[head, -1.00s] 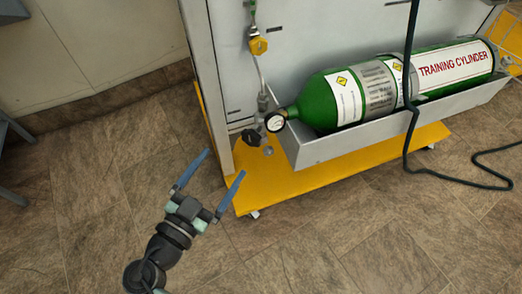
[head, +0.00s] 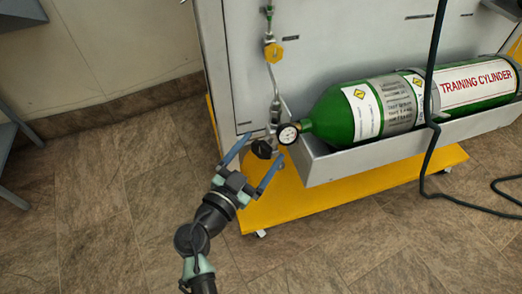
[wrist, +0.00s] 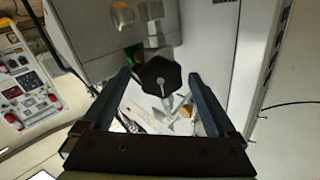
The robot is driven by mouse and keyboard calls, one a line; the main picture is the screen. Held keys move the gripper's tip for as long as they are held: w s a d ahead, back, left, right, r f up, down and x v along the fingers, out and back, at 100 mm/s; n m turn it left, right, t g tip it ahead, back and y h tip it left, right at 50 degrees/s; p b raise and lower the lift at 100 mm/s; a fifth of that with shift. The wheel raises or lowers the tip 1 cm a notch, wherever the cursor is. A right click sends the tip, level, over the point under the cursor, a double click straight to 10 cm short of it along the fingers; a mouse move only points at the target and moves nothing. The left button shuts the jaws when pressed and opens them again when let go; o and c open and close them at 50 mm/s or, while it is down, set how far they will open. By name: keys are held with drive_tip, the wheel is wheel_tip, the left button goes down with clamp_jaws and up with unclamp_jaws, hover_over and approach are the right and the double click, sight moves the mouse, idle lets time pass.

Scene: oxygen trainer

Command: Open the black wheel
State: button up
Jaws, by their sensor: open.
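The black wheel (head: 262,149) sits at the low end of the valve fitting, left of the round pressure gauge (head: 288,134). In the wrist view the black wheel (wrist: 160,76) is a lobed knob with a pale centre mark. My gripper (head: 262,161) is open, with its two blue fingers on either side of the wheel. In the wrist view the fingertips (wrist: 158,77) flank the wheel, with a gap visible at each side. Nothing is held. Whether the fingers reach fully along the wheel's depth I cannot tell.
A green training cylinder (head: 400,105) lies in a grey tray (head: 370,155) to the right. A yellow knob (head: 274,53) is on the pipe above. A black hose (head: 430,110) hangs over the cylinder. Open tiled floor (head: 110,215) lies to the left.

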drive_tip(key=shift+w+d, duration=0.2)
drive_tip(key=shift+w, duration=0.1)
drive_tip(key=c, duration=1.4)
drive_tip(key=shift+o, duration=0.2)
